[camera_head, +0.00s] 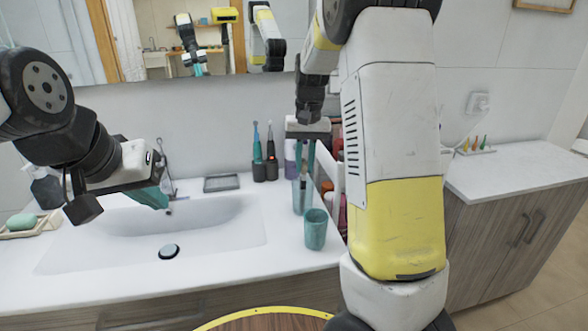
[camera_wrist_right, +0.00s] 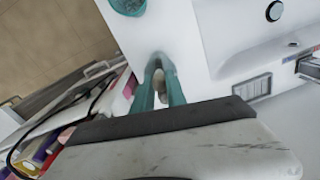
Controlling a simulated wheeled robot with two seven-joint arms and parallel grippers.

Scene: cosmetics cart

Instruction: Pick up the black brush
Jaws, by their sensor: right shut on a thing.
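My right gripper (camera_head: 302,172) points down above a clear cup (camera_head: 301,198) on the counter. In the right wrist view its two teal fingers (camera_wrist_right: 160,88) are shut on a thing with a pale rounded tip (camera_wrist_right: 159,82). The rest of that thing is hidden, so I cannot tell for sure that it is the black brush. A black toothbrush-like handle (camera_head: 271,150) stands apart, left of the right gripper, in a dark base. My left gripper (camera_head: 150,196) hangs over the sink; its finger gap is not visible.
A teal cup (camera_head: 316,230) stands in front of the clear cup and also shows in the right wrist view (camera_wrist_right: 128,5). The sink (camera_head: 200,232) is at left. A white cart (camera_head: 328,183) with cosmetics is close by, partly behind my right arm. A dark dish (camera_head: 221,183) lies behind.

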